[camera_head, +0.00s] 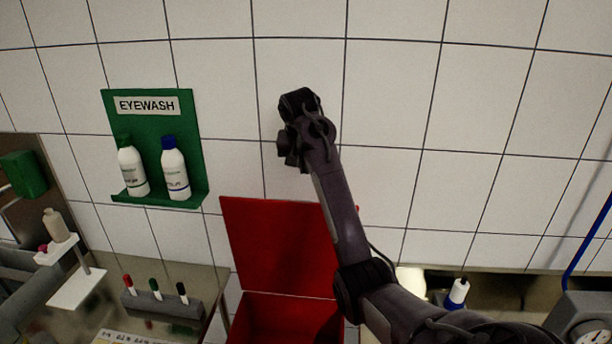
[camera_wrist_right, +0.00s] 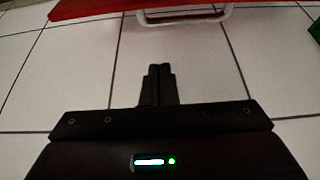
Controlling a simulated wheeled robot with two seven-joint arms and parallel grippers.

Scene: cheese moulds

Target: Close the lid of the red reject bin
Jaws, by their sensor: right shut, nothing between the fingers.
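The red reject bin (camera_head: 283,318) stands open against the tiled wall at the bottom middle of the head view. Its red lid (camera_head: 272,240) is raised upright at the back, and my right forearm covers its right side. My right arm reaches up past the lid, and its far end is above the lid, in front of the wall. In the wrist view my right gripper (camera_wrist_right: 159,72) is shut and empty. A red panel (camera_wrist_right: 105,8) with a pale handle (camera_wrist_right: 185,17) shows at the top edge there, apart from the fingertips. My left gripper is out of view.
A green eyewash holder (camera_head: 185,130) with two bottles hangs on the wall left of the arm. A grey rack with markers (camera_head: 165,302) sits on the counter left of the bin. A small bottle (camera_head: 457,292) and a gauge (camera_head: 590,330) are at right.

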